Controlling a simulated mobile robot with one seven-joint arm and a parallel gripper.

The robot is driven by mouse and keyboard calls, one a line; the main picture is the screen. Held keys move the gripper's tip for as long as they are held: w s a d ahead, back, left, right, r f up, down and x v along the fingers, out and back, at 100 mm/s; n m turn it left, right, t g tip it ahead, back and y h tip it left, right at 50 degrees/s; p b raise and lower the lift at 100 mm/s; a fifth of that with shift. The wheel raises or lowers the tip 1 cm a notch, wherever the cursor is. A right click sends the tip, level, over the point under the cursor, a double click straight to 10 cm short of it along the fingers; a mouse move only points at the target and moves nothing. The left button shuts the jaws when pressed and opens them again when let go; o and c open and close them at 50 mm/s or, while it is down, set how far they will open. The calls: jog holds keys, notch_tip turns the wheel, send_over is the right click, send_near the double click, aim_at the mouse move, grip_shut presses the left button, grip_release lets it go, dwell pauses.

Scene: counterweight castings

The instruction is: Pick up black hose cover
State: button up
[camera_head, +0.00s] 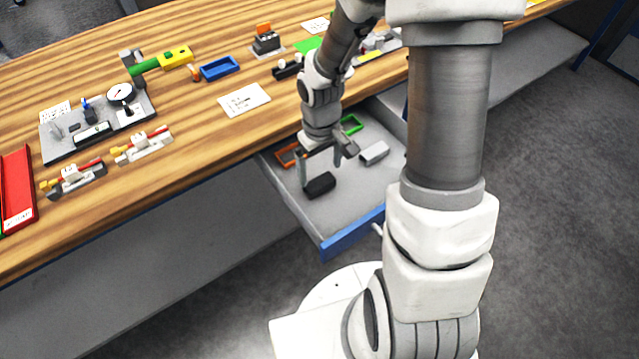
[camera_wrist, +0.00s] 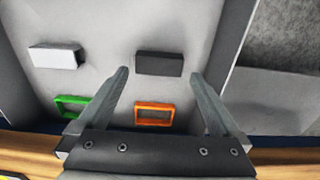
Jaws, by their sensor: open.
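The black hose cover (camera_head: 320,185) is a small dark block lying in the open drawer, near its front left. In the wrist view the black cover (camera_wrist: 159,64) lies beyond my fingertips and between their lines, with nothing touching it. My gripper (camera_head: 324,168) is open and empty, pointing down over the drawer just behind the cover. Its two grey fingers (camera_wrist: 160,78) stand apart in the wrist view.
The open drawer (camera_head: 352,200) has a blue front (camera_head: 352,232). It also holds a light grey block (camera_head: 375,153), a green frame (camera_head: 351,125) and an orange frame (camera_head: 287,155). The wooden bench top (camera_head: 215,125) overhangs behind, with fixtures and trays on it.

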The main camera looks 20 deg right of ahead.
aim_at(321, 184)
notch_tip(321, 184, down, 5)
jog(key=shift+r+b, duration=0.1)
jog(key=shift+b, duration=0.4)
jog(key=shift+d, duration=0.1)
jog(key=c, duration=0.6)
